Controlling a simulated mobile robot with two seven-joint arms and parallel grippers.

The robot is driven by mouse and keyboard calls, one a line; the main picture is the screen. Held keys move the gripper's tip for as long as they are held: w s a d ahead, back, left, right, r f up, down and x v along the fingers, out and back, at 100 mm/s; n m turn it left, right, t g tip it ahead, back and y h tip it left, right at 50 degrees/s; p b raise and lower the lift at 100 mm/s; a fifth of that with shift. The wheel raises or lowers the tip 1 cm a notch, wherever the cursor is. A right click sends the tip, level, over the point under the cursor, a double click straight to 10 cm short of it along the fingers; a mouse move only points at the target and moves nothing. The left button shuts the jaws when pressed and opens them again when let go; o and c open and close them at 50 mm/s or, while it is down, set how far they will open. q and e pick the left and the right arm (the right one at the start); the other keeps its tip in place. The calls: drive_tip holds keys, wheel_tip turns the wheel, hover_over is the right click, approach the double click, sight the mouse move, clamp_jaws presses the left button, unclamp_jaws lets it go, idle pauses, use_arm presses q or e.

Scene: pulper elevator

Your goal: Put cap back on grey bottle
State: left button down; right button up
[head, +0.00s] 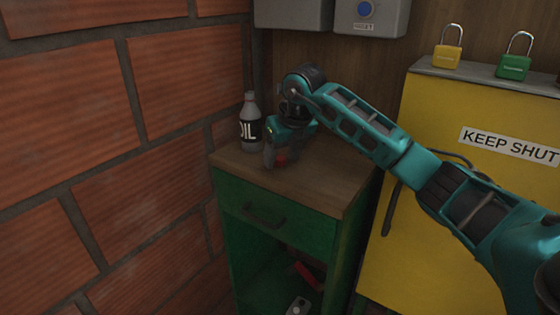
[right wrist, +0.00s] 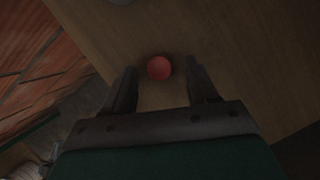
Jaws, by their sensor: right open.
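The grey bottle (head: 250,122), with a black label reading OIL, stands upright on the wooden cabinet top near the brick wall. A small red cap (head: 281,158) lies on the same top, to the right of the bottle and partly hidden by my gripper. My right gripper (head: 275,162) points down over the cabinet top beside the bottle. In the right wrist view the red cap (right wrist: 159,68) lies between and slightly beyond the two open fingertips. The fingers do not touch it. A grey edge at the top of that view may be the bottle base. My left gripper is not in view.
The green cabinet (head: 268,210) has a drawer with a handle and an open shelf holding a red item. A brick wall (head: 90,150) stands close on the left. A yellow cabinet (head: 440,240) with padlocks on top stands on the right. Grey boxes hang above.

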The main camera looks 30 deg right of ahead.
sight(283, 161)
clamp_jaws()
idle(0.5)
wheel_tip(283, 161, up, 10)
drive_tip(key=p, duration=0.1)
drive_tip(key=shift+p, duration=0.3)
idle(0.3)
